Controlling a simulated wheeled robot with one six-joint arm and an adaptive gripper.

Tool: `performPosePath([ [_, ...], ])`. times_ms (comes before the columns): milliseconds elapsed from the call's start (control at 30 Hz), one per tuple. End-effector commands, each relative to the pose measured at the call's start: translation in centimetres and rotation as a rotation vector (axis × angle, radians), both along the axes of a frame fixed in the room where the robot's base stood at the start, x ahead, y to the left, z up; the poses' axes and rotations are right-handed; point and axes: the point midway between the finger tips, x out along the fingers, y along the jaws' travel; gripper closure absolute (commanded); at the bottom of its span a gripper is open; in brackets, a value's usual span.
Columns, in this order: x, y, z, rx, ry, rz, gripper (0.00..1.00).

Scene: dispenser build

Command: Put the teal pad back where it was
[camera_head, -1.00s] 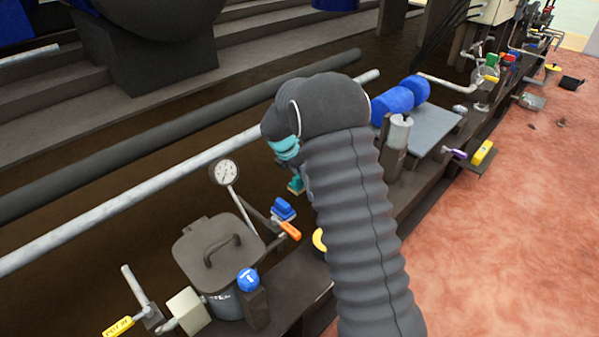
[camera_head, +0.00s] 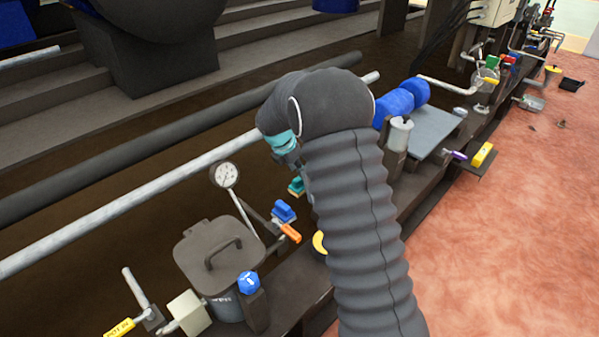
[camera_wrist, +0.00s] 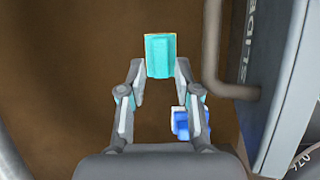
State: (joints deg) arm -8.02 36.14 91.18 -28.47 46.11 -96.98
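In the wrist view the teal pad (camera_wrist: 160,55) lies straight ahead, between and beyond the fingertips. In the head view my gripper is mostly hidden behind my arm; a finger edge (camera_head: 307,186) shows. A blue pad (camera_head: 283,211) sits nearer than the teal one; it also shows in the wrist view (camera_wrist: 190,123), partly behind a finger.
A lidded dark pot (camera_head: 218,258), a pressure gauge (camera_head: 225,175) and an orange-handled lever (camera_head: 290,233) stand close by on the left. A long pale pipe (camera_head: 130,204) runs behind. Blue rollers (camera_head: 396,104) and a grey plate (camera_head: 436,130) stand to the right.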

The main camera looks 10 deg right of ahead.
Motion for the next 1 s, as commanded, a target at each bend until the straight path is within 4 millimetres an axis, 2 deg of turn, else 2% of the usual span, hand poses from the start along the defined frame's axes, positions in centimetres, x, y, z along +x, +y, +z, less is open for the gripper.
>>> performPosePath([
  [33, -0.2, 0.4, 1.3, 0.001, -0.004, 0.002, 0.67],
  [100, -0.5, 0.9, 2.7, 0.001, -0.003, 0.001, 0.67],
  [300, -1.3, 2.0, 5.9, 0.0, -0.002, 0.001, 0.67],
  [667, -2.6, 2.4, 9.1, 0.019, -0.021, -0.046, 0.67],
  [767, -4.3, 1.9, 11.3, 0.061, -0.064, -0.142, 0.67],
  [1000, -11.3, 0.3, 17.2, 0.22, -0.202, -0.504, 0.67],
])
